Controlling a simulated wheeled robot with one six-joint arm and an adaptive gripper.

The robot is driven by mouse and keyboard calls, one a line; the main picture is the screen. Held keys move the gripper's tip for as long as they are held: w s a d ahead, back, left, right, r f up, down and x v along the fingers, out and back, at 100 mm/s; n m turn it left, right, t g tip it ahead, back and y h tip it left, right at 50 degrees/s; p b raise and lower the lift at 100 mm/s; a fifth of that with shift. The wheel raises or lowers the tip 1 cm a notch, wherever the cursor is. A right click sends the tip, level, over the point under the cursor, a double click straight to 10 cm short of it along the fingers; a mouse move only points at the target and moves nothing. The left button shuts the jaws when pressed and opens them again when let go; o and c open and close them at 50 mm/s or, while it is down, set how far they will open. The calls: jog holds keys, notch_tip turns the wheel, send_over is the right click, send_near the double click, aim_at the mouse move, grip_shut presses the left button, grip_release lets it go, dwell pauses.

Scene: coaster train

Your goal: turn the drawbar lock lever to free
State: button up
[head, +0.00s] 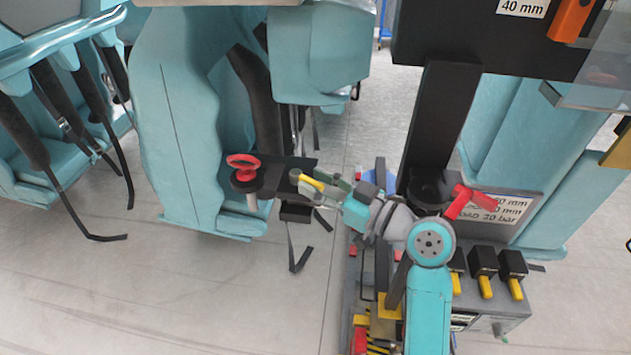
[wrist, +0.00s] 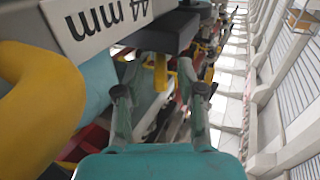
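A yellow lever (head: 310,181) sticks out from a black block on the teal train's side in the head view. I cannot tell for sure that it is the drawbar lock lever. My gripper (head: 326,190) is close beside its end, and contact cannot be made out. In the wrist view my gripper (wrist: 160,92) has its two fingers apart with nothing clearly held between them. A thick yellow rounded part (wrist: 38,105) is large at the left there, under a white "44 mm" label (wrist: 95,18). A red handle (head: 472,201) is right of my arm.
A red handwheel (head: 243,165) sits on the dark bracket left of the yellow lever. Several black blocks with yellow handles (head: 485,284) are on the unit at lower right. Teal train seats (head: 180,130) stand behind. The floor (head: 180,285) at lower left is clear.

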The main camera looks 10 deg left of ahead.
jog(key=v, duration=1.1)
jog(key=shift+d, duration=0.15)
